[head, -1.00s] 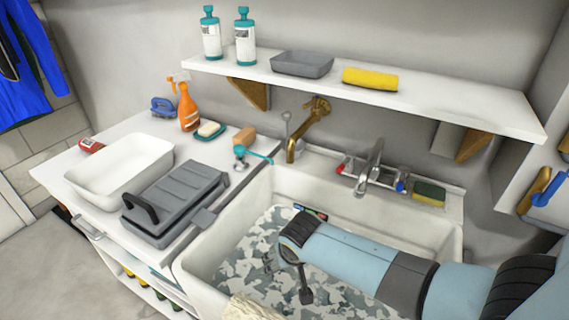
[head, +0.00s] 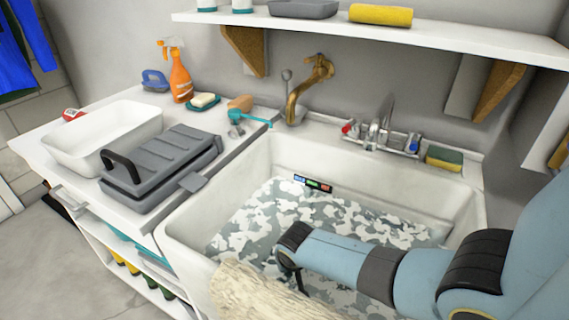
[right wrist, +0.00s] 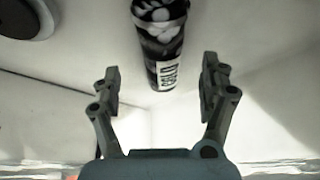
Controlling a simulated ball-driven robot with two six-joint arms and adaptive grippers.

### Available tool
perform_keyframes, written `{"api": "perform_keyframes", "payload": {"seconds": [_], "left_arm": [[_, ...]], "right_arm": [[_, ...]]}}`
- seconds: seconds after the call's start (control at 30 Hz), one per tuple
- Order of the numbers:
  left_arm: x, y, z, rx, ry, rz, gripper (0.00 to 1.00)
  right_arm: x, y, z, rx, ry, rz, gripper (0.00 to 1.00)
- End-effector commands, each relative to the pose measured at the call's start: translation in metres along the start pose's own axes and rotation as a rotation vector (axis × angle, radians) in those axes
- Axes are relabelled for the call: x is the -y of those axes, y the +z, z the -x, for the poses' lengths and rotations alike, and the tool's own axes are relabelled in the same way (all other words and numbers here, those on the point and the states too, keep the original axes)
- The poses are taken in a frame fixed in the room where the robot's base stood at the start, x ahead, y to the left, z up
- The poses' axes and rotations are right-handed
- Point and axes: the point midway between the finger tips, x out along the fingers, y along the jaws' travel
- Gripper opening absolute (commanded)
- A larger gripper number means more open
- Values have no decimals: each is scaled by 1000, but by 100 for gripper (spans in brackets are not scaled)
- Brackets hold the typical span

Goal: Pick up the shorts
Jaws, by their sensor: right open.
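A grey-and-white patched surface (head: 385,222) fills the bottom of the white sink (head: 195,245) in the head view. I cannot tell whether it is the shorts, other cloth or foamy water. A blue garment (head: 22,50) hangs at the far left; I cannot tell its full shape. My right gripper (head: 300,280) is low over the patched surface, its fingers mostly hidden there by the wrist. In the right wrist view my right gripper (right wrist: 160,88) is open and empty. A dark, white-blotched cylindrical thing with a label (right wrist: 160,42) lies beyond and between its fingers. My left gripper is not in view.
A fuzzy beige cloth (head: 255,290) hangs over the sink's front rim. A small dark thing with coloured marks (head: 313,184) is by the sink's back wall. A grey case (head: 165,165) stands on the left counter.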

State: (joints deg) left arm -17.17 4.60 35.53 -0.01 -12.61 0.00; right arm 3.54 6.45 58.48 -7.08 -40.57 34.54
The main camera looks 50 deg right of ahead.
Motion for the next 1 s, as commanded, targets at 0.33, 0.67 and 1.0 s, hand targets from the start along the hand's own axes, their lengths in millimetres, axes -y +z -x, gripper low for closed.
{"api": "perform_keyframes", "payload": {"seconds": [0.33, 0.67, 1.0], "left_arm": [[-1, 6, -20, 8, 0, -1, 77], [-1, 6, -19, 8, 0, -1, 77], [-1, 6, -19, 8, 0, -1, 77]], "right_arm": [[1, 3, -33, 0, 0, 0, 78], [1, 3, -32, 0, 0, 0, 52], [1, 3, -32, 0, 0, 0, 13]]}}
